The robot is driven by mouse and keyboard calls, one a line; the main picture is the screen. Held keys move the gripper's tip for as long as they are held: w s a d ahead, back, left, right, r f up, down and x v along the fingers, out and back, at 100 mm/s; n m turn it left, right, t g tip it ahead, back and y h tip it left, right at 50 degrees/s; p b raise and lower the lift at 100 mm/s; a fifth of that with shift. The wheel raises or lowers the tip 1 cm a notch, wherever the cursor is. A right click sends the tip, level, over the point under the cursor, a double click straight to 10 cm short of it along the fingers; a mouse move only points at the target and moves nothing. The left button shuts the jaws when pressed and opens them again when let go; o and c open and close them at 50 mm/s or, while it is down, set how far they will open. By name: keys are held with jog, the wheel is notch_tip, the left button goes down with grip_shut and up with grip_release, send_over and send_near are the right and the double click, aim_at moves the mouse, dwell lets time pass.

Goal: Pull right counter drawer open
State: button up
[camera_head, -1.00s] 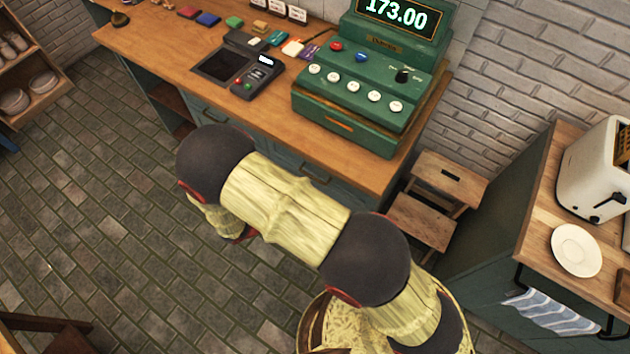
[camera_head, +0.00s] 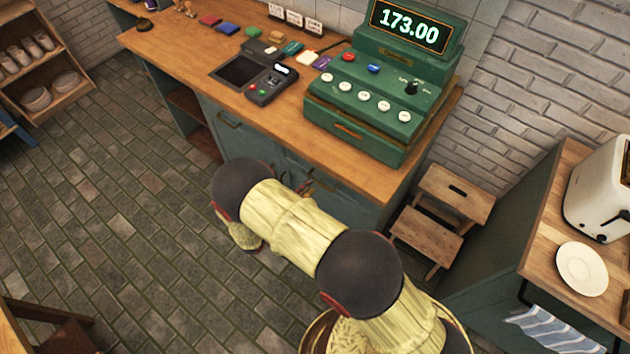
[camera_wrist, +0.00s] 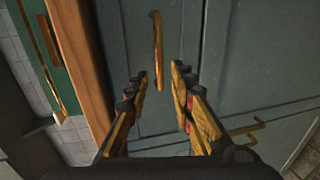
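The counter (camera_head: 345,157) has a wooden top and blue-grey fronts. In the wrist view the brass bar handle (camera_wrist: 157,50) of the right drawer (camera_wrist: 185,30) runs upright in the picture, beside the wooden counter edge. The drawer looks shut. My gripper (camera_wrist: 161,76) is open, its two fingers apart on either side of the handle's lower end. I cannot tell whether the fingertips reach past the bar. In the head view my arm hides most of the gripper and the drawer front.
A green cash register (camera_head: 385,90) and a card terminal (camera_head: 268,86) stand on the counter. Wooden steps (camera_head: 440,215) stand to its right, near a side counter with a toaster (camera_head: 600,190). Another brass handle (camera_wrist: 243,128) shows lower right in the wrist view. Floor at left is clear.

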aim_at(315, 180)
jog(key=x, duration=0.5)
jog(key=c, duration=0.3)
grip_shut()
dwell(0.6)
